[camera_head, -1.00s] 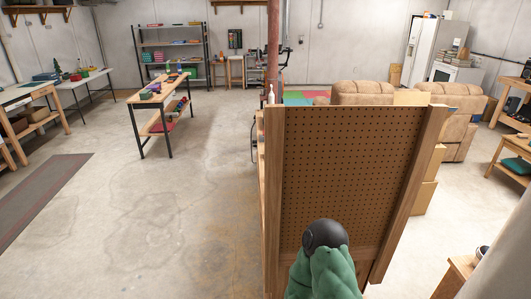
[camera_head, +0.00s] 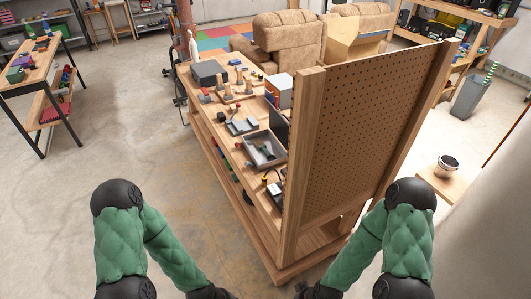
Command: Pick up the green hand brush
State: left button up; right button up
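I cannot make out a green hand brush for sure. A wooden workbench (camera_head: 232,196) stands ahead of me with many small items on top. A grey tray (camera_head: 249,150) on it holds a small dark item with a hint of green, too small to name. A green item (camera_head: 15,75) lies on the table at the left, also too small to name. My two green-sleeved arms hang low at the left and right. They run down to the bottom edge, and their gripper fingertips are out of the picture.
A tall pegboard panel (camera_head: 355,140) rises at the bench's right end and hides part of its far side. A grey box (camera_head: 207,72) sits at the bench's back. A bucket (camera_head: 446,166) stands on a low wooden stand at right. Concrete floor (camera_head: 120,130) is free at left.

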aim_at(261, 145)
jog(key=i+j+z, duration=0.35)
jog(key=j+z, duration=0.2)
jog(key=i+j+z, duration=0.25)
jog(key=j, duration=0.2)
jog(key=j+z, duration=0.25)
jog(key=j, duration=0.15)
jog(key=j+z, duration=0.3)
jog(key=i+j, duration=0.05)
jog(key=j, duration=0.05)
